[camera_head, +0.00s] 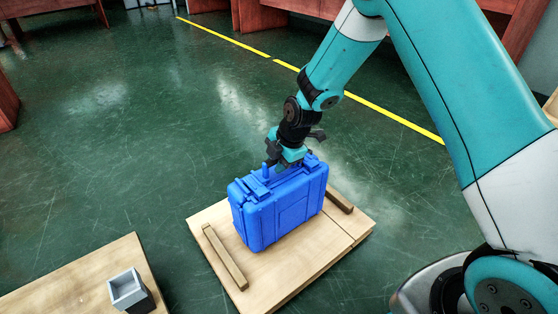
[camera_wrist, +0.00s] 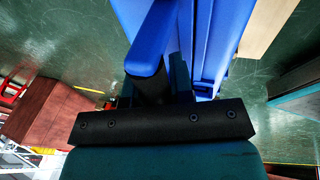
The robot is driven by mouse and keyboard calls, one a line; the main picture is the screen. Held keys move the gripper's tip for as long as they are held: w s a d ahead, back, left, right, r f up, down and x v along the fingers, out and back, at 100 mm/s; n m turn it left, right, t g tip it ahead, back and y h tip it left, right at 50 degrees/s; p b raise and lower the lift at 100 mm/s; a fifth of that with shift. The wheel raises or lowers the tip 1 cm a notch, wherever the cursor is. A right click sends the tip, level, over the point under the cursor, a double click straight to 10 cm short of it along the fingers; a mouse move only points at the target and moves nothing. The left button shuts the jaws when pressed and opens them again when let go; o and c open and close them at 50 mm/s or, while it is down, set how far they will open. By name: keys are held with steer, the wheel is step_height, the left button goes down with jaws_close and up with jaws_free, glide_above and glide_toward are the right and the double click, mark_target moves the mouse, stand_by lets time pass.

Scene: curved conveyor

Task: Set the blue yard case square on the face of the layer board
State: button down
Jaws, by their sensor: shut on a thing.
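The blue yard case (camera_head: 279,209) stands upright in the head view, over the middle of the pale wooden layer board (camera_head: 290,275). I cannot tell whether its bottom edge touches the board. My gripper (camera_head: 287,163) is at the top of the case and shut on it, near its handle. In the wrist view the blue case (camera_wrist: 209,40) fills the upper middle, and a dark finger of my gripper (camera_wrist: 152,88) lies against the blue handle part. The case hides the middle of the board and part of the fingers.
The board has a wooden strip (camera_head: 225,256) at its left and another (camera_head: 339,201) at its right, beside the case. A wooden table (camera_head: 75,283) with a small grey open box (camera_head: 127,287) is at lower left. Green floor around the board is clear.

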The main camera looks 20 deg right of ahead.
steer(key=c, duration=1.4)
jaws_free()
steer(key=shift+f, duration=0.1)
steer(key=o, duration=0.4)
steer(key=p+v, duration=0.6)
steer(key=v, duration=0.6)
steer(key=s+a+r+m+g+y, duration=0.1)
steer(key=s+a+r+m, duration=0.2)
steer(key=s+r, duration=0.3)
steer(key=s+a+r+m, duration=0.3)
steer(key=s+r+m, duration=0.1)
steer(key=s+r, duration=0.15)
steer(key=s+r+m, duration=0.3)
steer(key=s+m, duration=0.1)
steer(key=s, duration=0.4)
steer(key=s+r+m+g, duration=0.1)
steer(key=s+r+m, duration=0.2)
steer(key=s, duration=0.5)
steer(key=shift+s+a+r+m+g+y, duration=0.3)
steer(key=shift+s+a+r+m, duration=0.1)
steer(key=shift+a, duration=0.1)
